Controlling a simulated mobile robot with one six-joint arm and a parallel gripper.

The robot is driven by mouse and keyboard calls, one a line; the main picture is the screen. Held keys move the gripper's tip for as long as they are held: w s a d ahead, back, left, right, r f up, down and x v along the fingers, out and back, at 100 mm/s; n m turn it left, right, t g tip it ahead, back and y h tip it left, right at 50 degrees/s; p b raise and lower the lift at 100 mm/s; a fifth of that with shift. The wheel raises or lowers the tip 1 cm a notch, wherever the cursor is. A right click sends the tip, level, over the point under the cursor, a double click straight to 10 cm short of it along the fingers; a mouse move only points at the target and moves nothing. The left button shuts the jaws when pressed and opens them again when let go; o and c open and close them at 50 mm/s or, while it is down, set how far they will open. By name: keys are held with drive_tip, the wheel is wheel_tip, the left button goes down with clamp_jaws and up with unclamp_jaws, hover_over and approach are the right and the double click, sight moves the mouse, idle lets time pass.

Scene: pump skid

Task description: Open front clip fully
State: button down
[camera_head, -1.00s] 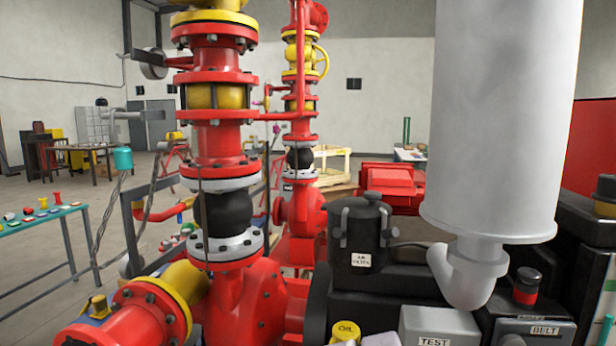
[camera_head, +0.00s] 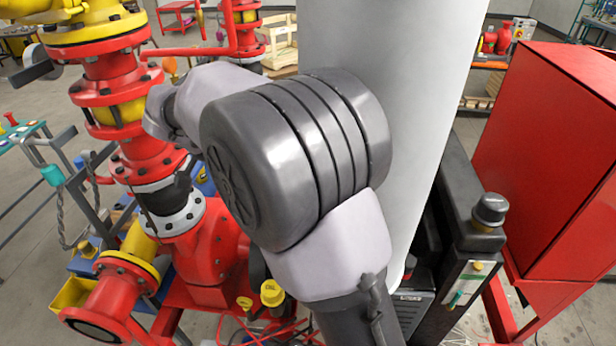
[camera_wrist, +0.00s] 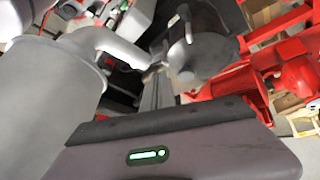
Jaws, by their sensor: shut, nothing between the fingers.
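The black filter canister (camera_wrist: 203,48) is in the upper middle of the wrist view. A narrow grey strip (camera_wrist: 187,24) on its side looks like a clip; I cannot tell whether it is the front clip or how far open it is. My gripper (camera_wrist: 160,62) points at the canister, its thin fingers together and empty. The tips appear close to the canister's near edge; I cannot tell whether they touch. In the head view my own arm covers the canister and clips.
The large grey exhaust cylinder (camera_head: 385,60) stands just right of my arm; its bent pipe (camera_wrist: 112,45) is close left of the fingers. Red pipework (camera_head: 115,100) with yellow bands stands left. A red cabinet (camera_head: 550,150) is at right. A yellow oil cap (camera_head: 272,292) is low in front.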

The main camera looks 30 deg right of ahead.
drive_tip(key=a, duration=0.4)
drive_tip(key=s+d+r+x, duration=0.1)
drive_tip(key=x, duration=1.3)
drive_tip(key=shift+s+d+f+p, duration=0.15)
drive_tip(key=shift+d+f+p, duration=0.05)
drive_tip(key=shift+d+p, duration=0.2)
drive_tip(key=b, duration=0.4)
drive_tip(key=shift+s+f+t, duration=0.15)
drive_tip(key=shift+s+t, duration=0.1)
drive_tip(key=shift+t, duration=0.15)
